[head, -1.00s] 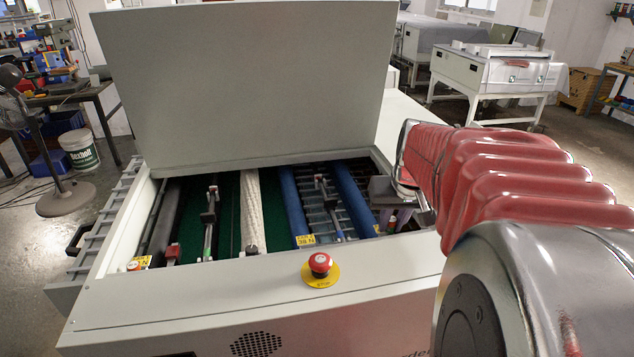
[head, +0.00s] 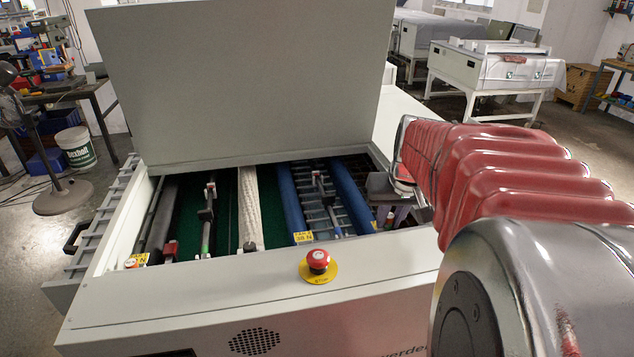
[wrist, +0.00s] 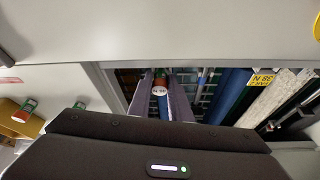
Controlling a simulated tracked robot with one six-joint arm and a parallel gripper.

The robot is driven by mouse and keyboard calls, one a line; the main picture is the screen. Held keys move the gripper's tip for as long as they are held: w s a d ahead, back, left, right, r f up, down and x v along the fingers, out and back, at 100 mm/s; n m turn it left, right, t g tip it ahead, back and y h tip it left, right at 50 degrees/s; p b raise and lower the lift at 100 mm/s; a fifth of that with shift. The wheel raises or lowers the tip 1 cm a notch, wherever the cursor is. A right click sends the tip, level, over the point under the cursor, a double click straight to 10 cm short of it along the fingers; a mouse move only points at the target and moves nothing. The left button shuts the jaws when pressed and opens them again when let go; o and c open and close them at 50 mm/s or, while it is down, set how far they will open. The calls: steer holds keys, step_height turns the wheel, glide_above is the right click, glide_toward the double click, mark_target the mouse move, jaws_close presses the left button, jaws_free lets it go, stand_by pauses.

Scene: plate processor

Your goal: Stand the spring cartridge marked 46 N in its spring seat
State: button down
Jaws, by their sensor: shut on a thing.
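My gripper (wrist: 162,103) is shut on a spring cartridge (wrist: 159,91). Its end, with a red-and-white marking, shows between the two fingers; the small upside-down lettering seems to read 46 N. In the head view my gripper (head: 391,216) hangs at the right end of the processor's open bay, and a bit of red shows by the fingers. Most of the cartridge is hidden there. I cannot make out its spring seat; the fingers and the front panel cover that part of the bay.
The open processor (head: 250,300) holds blue rollers (head: 291,205) and a pale roller (head: 249,210). A yellow 38 N tag (head: 303,237) sits by the front edge. A red stop button (head: 318,260) stands on the front panel.

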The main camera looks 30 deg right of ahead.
steer(key=shift+f, duration=0.65)
steer(key=c, duration=1.6)
jaws_free()
steer(key=shift+o, duration=0.3)
steer(key=v, duration=1.3)
steer(key=shift+r, duration=0.3)
steer(key=shift+s, duration=0.15)
